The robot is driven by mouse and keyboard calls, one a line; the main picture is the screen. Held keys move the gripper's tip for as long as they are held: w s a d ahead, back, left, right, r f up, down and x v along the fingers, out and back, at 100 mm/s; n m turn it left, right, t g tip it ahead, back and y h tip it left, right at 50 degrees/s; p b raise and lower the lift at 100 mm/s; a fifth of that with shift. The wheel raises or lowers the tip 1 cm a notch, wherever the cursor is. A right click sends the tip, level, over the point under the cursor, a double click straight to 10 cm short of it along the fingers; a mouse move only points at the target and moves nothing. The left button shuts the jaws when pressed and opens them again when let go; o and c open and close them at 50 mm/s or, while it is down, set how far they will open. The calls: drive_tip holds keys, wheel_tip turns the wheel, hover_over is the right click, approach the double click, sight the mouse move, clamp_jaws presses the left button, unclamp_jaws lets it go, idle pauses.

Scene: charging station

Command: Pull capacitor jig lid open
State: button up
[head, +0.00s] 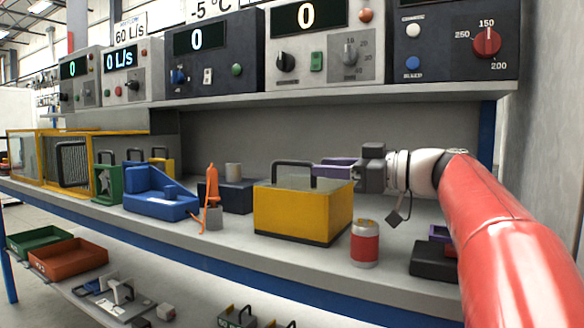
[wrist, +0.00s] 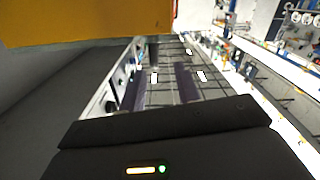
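A yellow box (head: 300,212) with a pale top and an arched black handle (head: 293,164) stands at the middle of the bench; I take it for the capacitor jig. Its top looks closed. My gripper (head: 325,169) reaches in from the right, with its purple fingers pointing left beside the right end of the handle. In the wrist view the fingers (wrist: 158,88) are apart with nothing seen between them. A yellow surface (wrist: 90,20) fills the upper left there. The handle does not show in the wrist view, and I cannot tell whether a finger touches it.
A red and silver can (head: 365,244) stands in front, right of the box. A black block (head: 433,261) is farther right. A blue fixture (head: 158,192), an orange clamp (head: 212,188) and a dark box (head: 238,197) stand left. An instrument shelf (head: 300,98) overhangs the bench.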

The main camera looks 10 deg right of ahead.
sight(276, 162)
drive_tip(key=shift+w+d, duration=0.15)
drive_tip(key=shift+w, duration=0.35)
drive_tip(key=shift+w+a+r, duration=0.15)
drive_tip(key=shift+w+a, duration=0.05)
drive_tip(key=shift+a, duration=0.05)
drive_tip(key=x, duration=0.7)
drive_tip(key=shift+a+p, duration=0.1)
drive_tip(key=shift+p, duration=0.3)
clamp_jaws()
